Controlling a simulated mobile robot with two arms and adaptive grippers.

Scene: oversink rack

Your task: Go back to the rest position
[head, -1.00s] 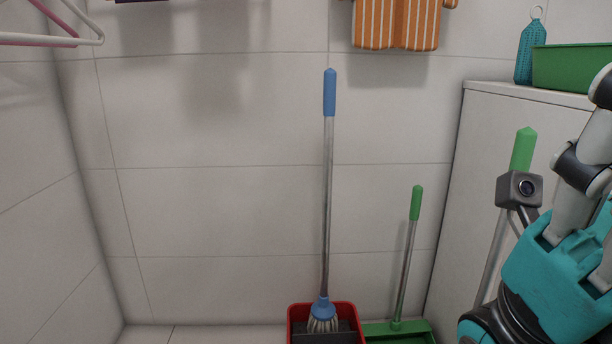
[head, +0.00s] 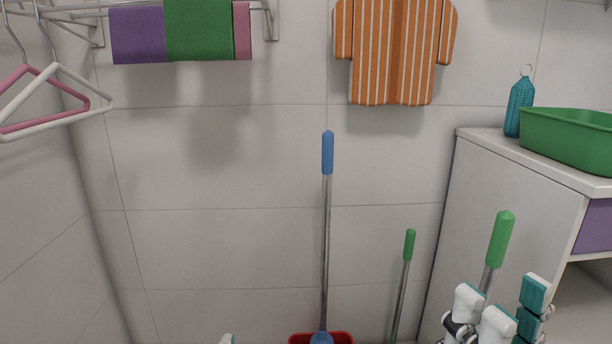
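My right gripper (head: 508,302) is at the lower right, in front of the cabinet side. Its white and teal fingers point up with a gap between the white ones and the teal one, and I see nothing held in it. A green-handled pole (head: 502,240) rises just behind its fingers; its lower shaft is hidden, and I cannot tell whether they touch. At the bottom edge, left of centre, a small white tip (head: 227,340) shows, probably of my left gripper; the rest is out of frame.
A blue-handled mop (head: 327,200) stands in a red bucket (head: 345,338). A shorter green-handled pole (head: 409,248) stands beside it. A cabinet (head: 490,145) at right bears a green basin (head: 570,135) and a teal bottle-shaped item (head: 518,108). Hangers (head: 58,122) and cloths (head: 198,30) hang upper left.

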